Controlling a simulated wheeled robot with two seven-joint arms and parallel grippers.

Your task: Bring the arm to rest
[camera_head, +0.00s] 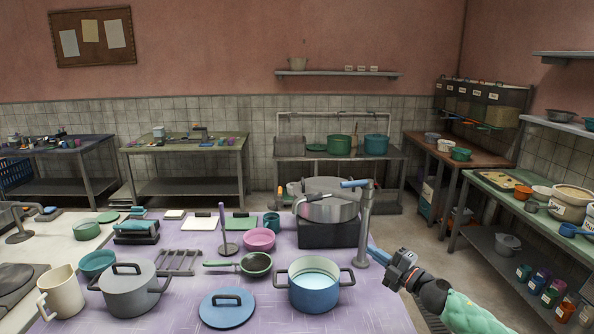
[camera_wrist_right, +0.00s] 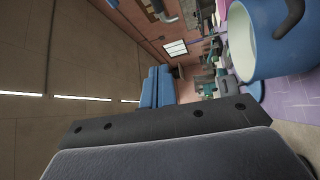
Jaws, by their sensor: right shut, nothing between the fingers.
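My right gripper (camera_head: 374,251) is at the right edge of the purple table (camera_head: 375,310), its arm coming in from the lower right. Its blue fingers are shut with nothing between them; they also show together in the right wrist view (camera_wrist_right: 155,88). The fingers are to the right of the open blue pot (camera_head: 313,299), apart from it, and close to the base of a grey metal stand (camera_head: 364,225). The blue pot holds a whitish liquid, and it also shows in the right wrist view (camera_wrist_right: 270,55). My left gripper is not in view.
A blue lid (camera_head: 227,308) lies left of the pot. A large steel pot (camera_head: 330,208) sits on a dark block behind. Open floor lies right of the table.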

